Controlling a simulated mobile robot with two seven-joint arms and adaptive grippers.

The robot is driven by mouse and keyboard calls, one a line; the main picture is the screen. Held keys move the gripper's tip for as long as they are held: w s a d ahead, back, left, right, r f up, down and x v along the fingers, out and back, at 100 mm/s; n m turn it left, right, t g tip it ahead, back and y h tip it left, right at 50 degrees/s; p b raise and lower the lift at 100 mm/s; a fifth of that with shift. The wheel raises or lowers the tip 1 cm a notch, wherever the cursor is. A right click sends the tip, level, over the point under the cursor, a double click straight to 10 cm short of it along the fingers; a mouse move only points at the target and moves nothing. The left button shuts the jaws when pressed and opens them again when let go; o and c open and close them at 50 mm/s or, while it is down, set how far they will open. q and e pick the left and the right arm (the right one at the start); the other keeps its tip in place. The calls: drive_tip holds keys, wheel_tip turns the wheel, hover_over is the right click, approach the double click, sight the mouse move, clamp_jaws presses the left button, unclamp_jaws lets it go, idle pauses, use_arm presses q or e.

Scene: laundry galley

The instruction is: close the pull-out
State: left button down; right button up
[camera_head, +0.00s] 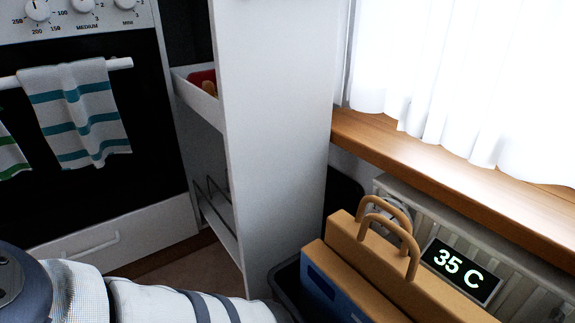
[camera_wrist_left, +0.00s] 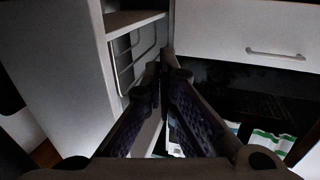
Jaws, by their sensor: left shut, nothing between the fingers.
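The pull-out (camera_head: 275,130) is a tall white front panel with shelves behind it. It stands out from the cabinet line, open, beside the oven. Its upper shelf holds something red and yellow, and a wire rail shows lower down. In the left wrist view, which looks upside down, the pull-out (camera_wrist_left: 62,75) fills the left side with its shelf and wire rail. My left gripper (camera_wrist_left: 168,62) is shut and empty, its fingertips close to the pull-out's shelf side; I cannot tell if they touch. My left arm crosses the bottom of the head view. My right gripper is not seen.
The oven (camera_head: 90,190) with a striped towel (camera_head: 75,112) and a drawer is on the left. A wooden sill (camera_head: 450,165) and radiator (camera_head: 510,290) are on the right. A tan handled case (camera_head: 375,265) and a dark bin stand close to the panel.

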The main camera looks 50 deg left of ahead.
use_arm(q)
drive_tip(key=shift+a, duration=0.5)
